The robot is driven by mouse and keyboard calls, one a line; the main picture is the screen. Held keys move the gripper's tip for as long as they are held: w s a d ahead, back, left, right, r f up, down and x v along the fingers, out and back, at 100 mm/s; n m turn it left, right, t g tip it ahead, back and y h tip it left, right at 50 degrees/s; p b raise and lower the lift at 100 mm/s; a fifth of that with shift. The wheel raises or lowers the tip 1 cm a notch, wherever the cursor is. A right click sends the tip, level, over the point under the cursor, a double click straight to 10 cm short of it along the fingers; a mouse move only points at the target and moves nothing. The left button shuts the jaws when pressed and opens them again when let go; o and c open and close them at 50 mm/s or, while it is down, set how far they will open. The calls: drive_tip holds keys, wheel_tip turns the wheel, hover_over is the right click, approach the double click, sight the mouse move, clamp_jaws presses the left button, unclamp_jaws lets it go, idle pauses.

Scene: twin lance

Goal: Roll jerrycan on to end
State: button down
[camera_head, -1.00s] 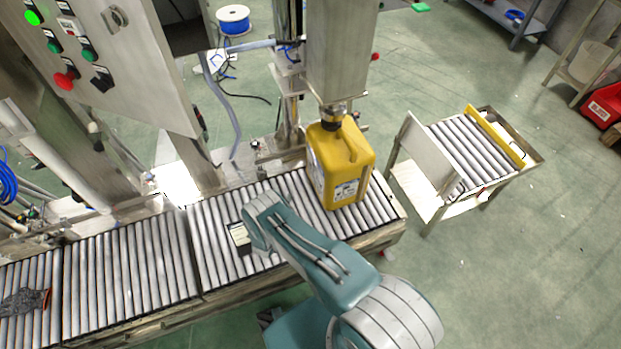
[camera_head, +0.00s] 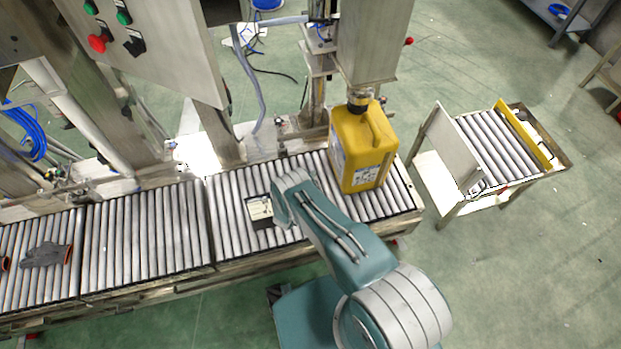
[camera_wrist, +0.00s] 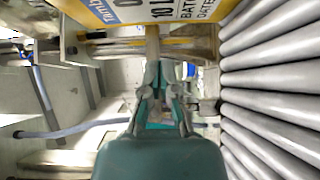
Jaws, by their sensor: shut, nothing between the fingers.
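The yellow jerrycan (camera_head: 362,147) stands upright on the right part of the roller conveyor (camera_head: 150,243), its labelled side facing the front. Its black-capped neck is under a steel column in the head view. In the wrist view its yellow side and white label (camera_wrist: 175,10) cross the top edge. My gripper (camera_wrist: 160,82) is shut and empty in the wrist view, beside the rollers and apart from the jerrycan. In the head view my teal arm reaches over the conveyor left of the jerrycan; the fingers cannot be made out there.
A separate roller cart (camera_head: 500,148) with a yellow bar stands beyond a gap right of the conveyor's end. A small black-and-white object (camera_head: 260,211) lies near my arm. A grey glove (camera_head: 47,255) lies on the left rollers. A control cabinet (camera_head: 150,45) and steel posts stand behind.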

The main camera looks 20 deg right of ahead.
sight(335, 154)
drive_tip(key=shift+w+d, duration=0.8)
drive_tip(key=shift+d, duration=0.7)
drive_tip(key=shift+w+d, duration=0.85)
drive_tip(key=shift+d, duration=0.65)
drive_tip(key=shift+w+d, duration=0.8)
drive_tip(key=shift+d, duration=0.7)
drive_tip(key=shift+d, duration=0.1)
